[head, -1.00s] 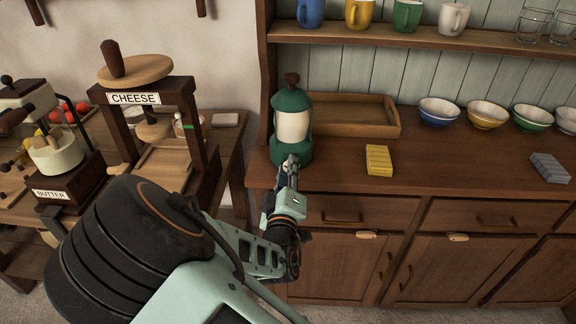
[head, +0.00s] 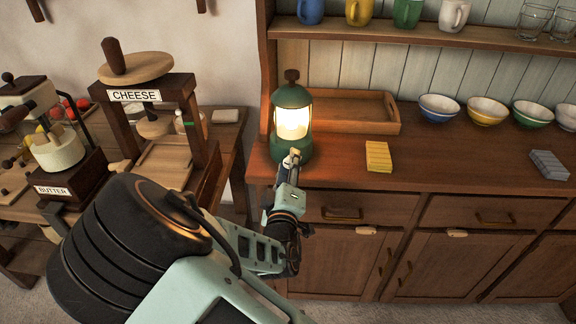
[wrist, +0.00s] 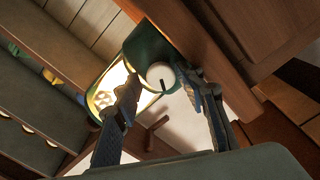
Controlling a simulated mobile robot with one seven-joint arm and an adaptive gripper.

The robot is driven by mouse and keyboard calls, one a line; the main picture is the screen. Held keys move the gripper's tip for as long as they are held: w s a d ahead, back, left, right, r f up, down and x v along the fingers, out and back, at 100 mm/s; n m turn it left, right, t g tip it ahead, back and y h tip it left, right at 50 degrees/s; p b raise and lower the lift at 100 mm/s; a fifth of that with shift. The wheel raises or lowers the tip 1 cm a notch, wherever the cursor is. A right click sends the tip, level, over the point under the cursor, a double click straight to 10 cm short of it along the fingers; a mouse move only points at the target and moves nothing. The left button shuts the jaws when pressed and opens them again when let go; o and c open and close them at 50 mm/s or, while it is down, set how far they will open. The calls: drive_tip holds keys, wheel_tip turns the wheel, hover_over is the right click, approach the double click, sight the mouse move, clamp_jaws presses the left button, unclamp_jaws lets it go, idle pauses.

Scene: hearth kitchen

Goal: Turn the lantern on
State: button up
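The green lantern (head: 291,123) stands upright on the left end of the dresser counter, and its glass glows warm yellow. In the wrist view the lit lantern (wrist: 108,92) appears tilted, with a round white knob (wrist: 161,76) bearing a dark mark on its green base. My gripper (head: 293,156) is at the front of the lantern's base. In the wrist view my gripper's two fingers (wrist: 161,84) are apart, one on each side of the knob, with small gaps showing. Whether either finger touches the knob is unclear. The head view hides the knob behind my gripper.
A wooden tray (head: 355,112) lies behind and right of the lantern. A yellow block (head: 378,156) and a grey block (head: 549,165) lie on the counter (head: 460,160), with bowls (head: 438,108) at the back. A cheese press (head: 150,110) stands on the left table.

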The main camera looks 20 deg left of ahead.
drive_tip(key=shift+s+f, duration=0.1)
drive_tip(key=shift+f, duration=0.05)
drive_tip(key=shift+s, duration=0.25)
drive_tip(key=v, duration=0.7)
drive_tip(key=shift+d, duration=0.15)
drive_tip(key=shift+s, duration=0.1)
